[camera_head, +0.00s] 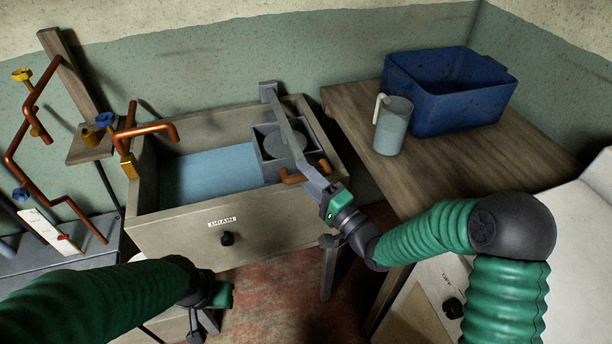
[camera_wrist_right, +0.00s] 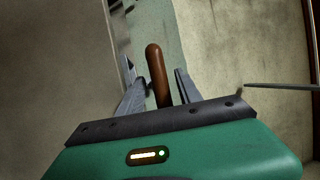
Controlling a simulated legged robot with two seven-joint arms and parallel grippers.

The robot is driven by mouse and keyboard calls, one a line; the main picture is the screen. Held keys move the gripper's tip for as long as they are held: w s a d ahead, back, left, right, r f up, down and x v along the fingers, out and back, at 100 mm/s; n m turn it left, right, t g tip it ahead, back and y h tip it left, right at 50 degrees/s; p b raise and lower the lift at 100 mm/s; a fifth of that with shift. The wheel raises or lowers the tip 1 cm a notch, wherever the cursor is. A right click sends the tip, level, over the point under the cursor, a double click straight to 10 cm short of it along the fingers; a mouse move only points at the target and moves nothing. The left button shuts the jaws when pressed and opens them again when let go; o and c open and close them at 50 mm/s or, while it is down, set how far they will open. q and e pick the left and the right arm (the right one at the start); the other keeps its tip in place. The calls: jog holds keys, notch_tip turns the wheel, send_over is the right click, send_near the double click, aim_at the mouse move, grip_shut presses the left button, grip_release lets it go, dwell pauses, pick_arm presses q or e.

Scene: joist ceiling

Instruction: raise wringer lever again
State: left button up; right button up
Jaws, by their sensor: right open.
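The wringer (camera_head: 284,146) is a grey box with a round plate, set at the right end of the sink. Its grey lever (camera_head: 287,120) slopes from a bracket at the sink's back edge toward the front, with a brown handle (camera_head: 291,179) near the front rim. In the right wrist view the handle (camera_wrist_right: 154,56) stands between the two fingers of my right gripper (camera_wrist_right: 157,82). The fingers are open, with a gap beside the handle. In the head view my right gripper (camera_head: 314,181) is at the handle.
The sink (camera_head: 180,228) holds blue water (camera_head: 212,174) and has a drain knob (camera_head: 227,239). Copper pipes (camera_head: 17,135) with valves stand at left. A wooden table (camera_head: 428,178) at right carries a jug (camera_head: 393,130) and a blue tub (camera_head: 462,110).

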grip_shut()
dwell(1.4)
